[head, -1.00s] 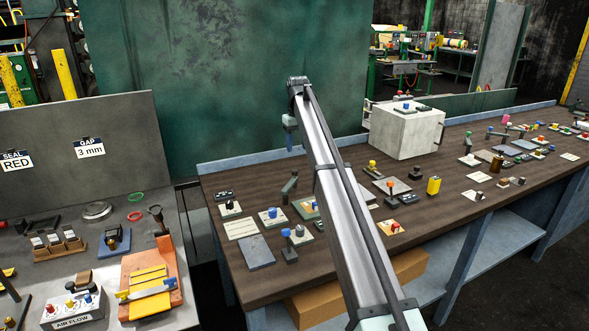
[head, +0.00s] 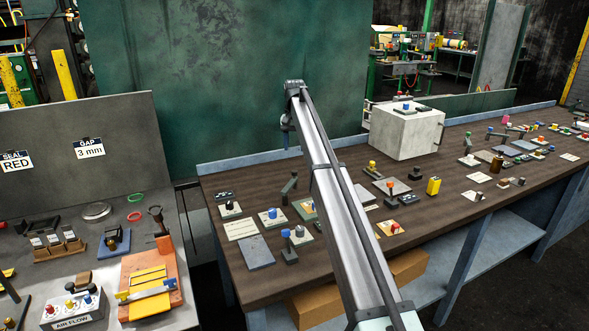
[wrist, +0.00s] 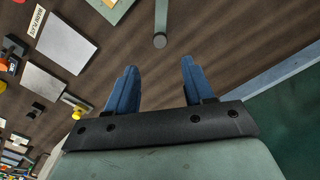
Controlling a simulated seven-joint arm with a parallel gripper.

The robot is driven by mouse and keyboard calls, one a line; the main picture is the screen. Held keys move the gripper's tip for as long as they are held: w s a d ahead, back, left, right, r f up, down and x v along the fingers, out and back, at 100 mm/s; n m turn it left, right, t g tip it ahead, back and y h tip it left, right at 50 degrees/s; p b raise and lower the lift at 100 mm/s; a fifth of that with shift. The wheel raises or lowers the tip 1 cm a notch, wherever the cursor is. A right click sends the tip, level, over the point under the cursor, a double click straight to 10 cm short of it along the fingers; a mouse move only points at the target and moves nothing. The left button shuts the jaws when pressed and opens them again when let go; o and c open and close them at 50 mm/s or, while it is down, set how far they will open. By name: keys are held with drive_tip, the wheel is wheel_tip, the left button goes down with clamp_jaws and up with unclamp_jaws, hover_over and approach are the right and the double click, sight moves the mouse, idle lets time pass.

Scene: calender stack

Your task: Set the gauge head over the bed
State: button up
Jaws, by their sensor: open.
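I cannot tell for certain which fixture is the gauge head or which is the bed. Grey lever-like pieces stand on the dark wooden bench; one lever (head: 289,188) is near the left end, and another grey post (head: 289,250) stands nearer the front. My gripper (wrist: 155,90) has its two blue fingers apart with nothing between them. Beyond the fingertips, the wrist view shows a grey bar with a round end (wrist: 160,40), next to a grey-green plate (wrist: 116,8). In the head view my gripper (head: 285,135) hangs high by the green wall, partly hidden by my arm.
A pale box (head: 405,135) stands at the bench's back. Several small knobbed fixtures, a yellow block (head: 433,186) and a flat grey plate (head: 257,252) crowd the bench (head: 225,275). The left bench holds an orange fixture (head: 165,300) and an air flow box (head: 72,308).

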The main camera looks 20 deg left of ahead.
sight(295, 171)
wheel_tip(295, 171, down, 10)
drive_tip(key=shift+f, duration=0.1)
idle(0.4)
clamp_jaws()
idle(0.4)
